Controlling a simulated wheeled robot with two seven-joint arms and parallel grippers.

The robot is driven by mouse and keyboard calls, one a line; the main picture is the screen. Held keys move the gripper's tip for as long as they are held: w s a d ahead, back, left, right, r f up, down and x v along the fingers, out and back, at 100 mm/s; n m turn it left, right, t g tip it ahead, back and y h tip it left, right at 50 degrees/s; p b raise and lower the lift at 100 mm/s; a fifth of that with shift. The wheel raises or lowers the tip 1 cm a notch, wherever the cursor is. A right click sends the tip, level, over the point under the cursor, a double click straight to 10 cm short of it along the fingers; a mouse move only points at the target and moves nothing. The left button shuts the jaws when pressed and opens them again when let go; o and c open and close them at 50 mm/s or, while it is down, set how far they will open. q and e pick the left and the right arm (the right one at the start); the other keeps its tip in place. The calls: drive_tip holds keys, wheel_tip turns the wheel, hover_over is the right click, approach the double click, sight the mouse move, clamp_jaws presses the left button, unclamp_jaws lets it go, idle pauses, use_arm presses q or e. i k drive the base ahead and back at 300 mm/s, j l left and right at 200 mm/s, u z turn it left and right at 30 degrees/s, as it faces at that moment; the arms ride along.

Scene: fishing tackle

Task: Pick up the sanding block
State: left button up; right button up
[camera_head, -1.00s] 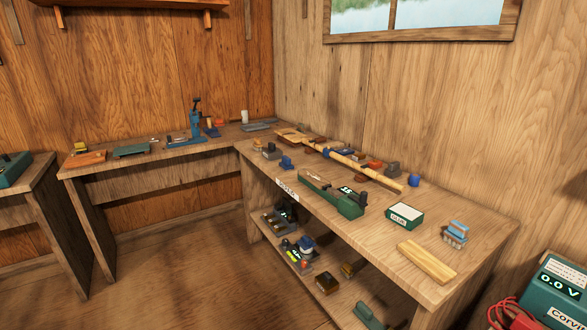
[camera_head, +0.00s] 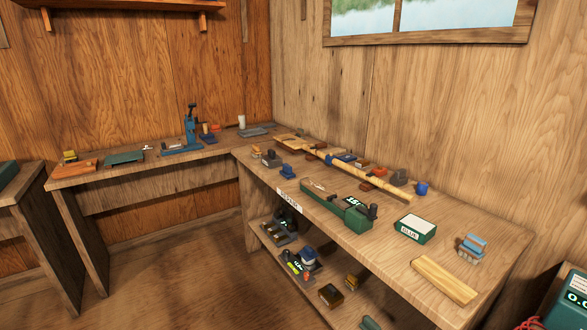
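No object is clearly marked as the sanding block, and I cannot tell which one it is. Several small blocks lie on the right workbench (camera_head: 350,235). They include a dark grey block (camera_head: 271,158), a blue block (camera_head: 287,171) and a tan block (camera_head: 256,151) near the corner end. A reddish-brown block (camera_head: 379,171) and a grey one (camera_head: 399,177) lie by the wall. A blue-topped piece with a pale underside (camera_head: 472,247) stands at the right end. Neither of my grippers is in view.
The lower shelf holds several items. Brown floor (camera_head: 190,285) is clear at left.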

sight(287, 174)
drive_tip(key=i+j+z, duration=0.2)
drive_tip(key=i+j, duration=0.2)
drive_tip(key=i+j+z, duration=0.2)
drive_tip(key=i+j, duration=0.25)
drive_tip(key=i+j+z, duration=0.2)
drive_tip(key=i+j, duration=0.15)
drive_tip(key=j, duration=0.2)
